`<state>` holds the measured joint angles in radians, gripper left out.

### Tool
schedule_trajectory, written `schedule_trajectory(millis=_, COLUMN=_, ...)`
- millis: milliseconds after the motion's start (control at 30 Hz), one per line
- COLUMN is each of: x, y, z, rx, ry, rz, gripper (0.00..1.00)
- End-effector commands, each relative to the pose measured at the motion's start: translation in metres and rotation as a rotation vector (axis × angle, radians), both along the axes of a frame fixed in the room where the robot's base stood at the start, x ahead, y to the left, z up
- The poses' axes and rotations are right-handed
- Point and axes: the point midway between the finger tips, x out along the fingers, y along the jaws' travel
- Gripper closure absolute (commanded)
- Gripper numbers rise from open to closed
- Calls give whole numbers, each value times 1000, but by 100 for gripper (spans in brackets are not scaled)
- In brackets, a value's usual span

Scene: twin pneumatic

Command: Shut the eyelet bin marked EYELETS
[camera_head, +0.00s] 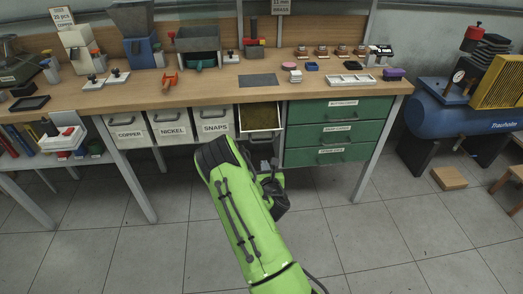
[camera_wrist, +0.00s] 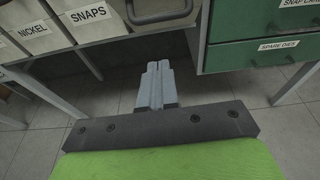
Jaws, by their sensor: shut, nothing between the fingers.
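The bin right of SNAPS is pulled out (camera_head: 260,132). Its top is open and brass-coloured contents show inside. I cannot read its label; by its place it seems to be the EYELETS bin. In the wrist view its grey handle and lower front (camera_wrist: 160,10) show at the top edge, with the rest cut off. My gripper (camera_wrist: 158,66) is shut and empty, its two fingers together, pointing at the space below the bin's handle. It appears apart from the bin. In the head view my green arm reaches up below the bin and mostly hides the gripper.
Closed bins COPPER (camera_head: 128,132), NICKEL (camera_head: 173,127) and SNAPS (camera_head: 217,122) are to the left. Green drawers (camera_head: 335,133) are shut on the right. The workbench (camera_head: 225,91) above carries presses and small parts. A blue compressor (camera_head: 455,115) stands far right. The floor before the bench is clear.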

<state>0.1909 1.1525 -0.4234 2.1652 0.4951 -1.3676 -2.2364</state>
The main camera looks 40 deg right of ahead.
Motion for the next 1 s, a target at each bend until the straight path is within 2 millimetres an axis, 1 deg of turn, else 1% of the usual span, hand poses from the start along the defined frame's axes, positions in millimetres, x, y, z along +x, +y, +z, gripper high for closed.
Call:
schedule_trajectory(millis=33, x=3, y=-3, z=-5, rx=-1, ry=7, rz=-2, gripper=100)
schedule_trajectory(millis=167, x=14, y=-10, z=-8, rx=-1, ry=6, rz=0, gripper=100)
schedule_trajectory(millis=233, x=24, y=-15, z=-8, rx=-1, ry=1, rz=3, gripper=100)
schedule_trajectory(millis=333, x=41, y=-27, z=-14, rx=3, ry=1, rz=3, gripper=100)
schedule_trajectory(millis=400, x=50, y=-34, z=-1, rx=2, ry=-2, rz=-1, gripper=100)
schedule_trajectory(millis=500, x=60, y=-41, z=5, rx=3, ry=-1, rz=-1, gripper=100)
schedule_trajectory(millis=633, x=66, y=-45, z=8, rx=4, ry=1, rz=-2, gripper=100)
schedule_trajectory(millis=1000, x=66, y=-44, z=7, rx=4, ry=3, rz=-2, gripper=100)
